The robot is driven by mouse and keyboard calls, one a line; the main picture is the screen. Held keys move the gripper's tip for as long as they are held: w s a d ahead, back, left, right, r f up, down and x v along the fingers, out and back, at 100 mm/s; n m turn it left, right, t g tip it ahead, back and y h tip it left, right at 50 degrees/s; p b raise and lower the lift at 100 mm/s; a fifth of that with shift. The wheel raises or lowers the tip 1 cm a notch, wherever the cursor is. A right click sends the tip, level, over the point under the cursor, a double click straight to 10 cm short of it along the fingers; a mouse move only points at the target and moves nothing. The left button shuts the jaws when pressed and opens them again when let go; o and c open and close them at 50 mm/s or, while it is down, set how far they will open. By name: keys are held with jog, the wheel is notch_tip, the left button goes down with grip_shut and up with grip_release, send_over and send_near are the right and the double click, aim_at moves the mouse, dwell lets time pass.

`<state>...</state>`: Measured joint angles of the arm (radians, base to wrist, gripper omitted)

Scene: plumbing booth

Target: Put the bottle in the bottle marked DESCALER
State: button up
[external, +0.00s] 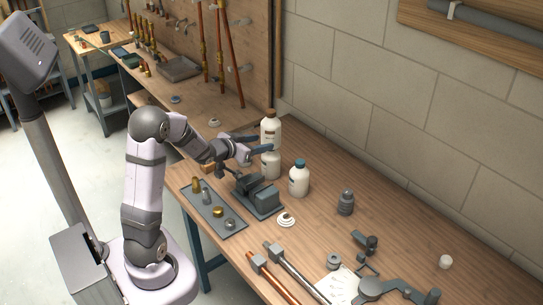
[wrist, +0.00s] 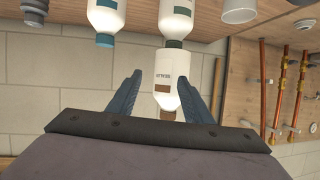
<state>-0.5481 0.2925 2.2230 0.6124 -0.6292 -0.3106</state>
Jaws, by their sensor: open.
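A white bottle with a brown cap (external: 269,128) shows just above a second white bottle (external: 270,165) in the external view; I cannot tell whether it rests on it or is behind it. In the wrist view the brown-capped bottle (wrist: 166,78) lies between the fingers of my open gripper (wrist: 168,92), its small label too blurred to read surely. The second bottle (wrist: 177,18) has a dark green cap that meets its base in the picture. A third white bottle with a teal cap (external: 299,181) stands to the right. In the external view my gripper (external: 258,144) is beside the brown-capped bottle.
A dark grey vise-like block (external: 258,194) and a tray of small fittings (external: 215,209) sit in front of the bottles. A dark grey fitting (external: 346,203) stands to the right. Copper pipes (external: 222,55) line the back panel. The bench right of the bottles has free room.

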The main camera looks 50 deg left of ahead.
jog(key=s+d+f+g, duration=0.2)
jog(key=s+d, duration=0.1)
jog(key=s+d+f+g, duration=0.2)
jog(key=s+d+f, duration=0.1)
jog(key=s, duration=0.1)
jog(key=s+d+f+g, duration=0.2)
jog(key=s+d+f, duration=0.1)
jog(key=d, duration=0.1)
jog(key=shift+s+d+g, duration=0.1)
jog(key=shift+s+g, duration=0.3)
jog(key=s+d+f+g+h, duration=0.1)
jog(key=s+d+g, duration=0.2)
jog(key=s, duration=0.6)
jog(key=s+d+f+m+g+h, duration=0.1)
jog(key=s+d+f+g, duration=0.1)
jog(key=s+d, duration=0.6)
jog(key=shift+s+g, duration=0.5)
jog(key=shift+g, duration=0.3)
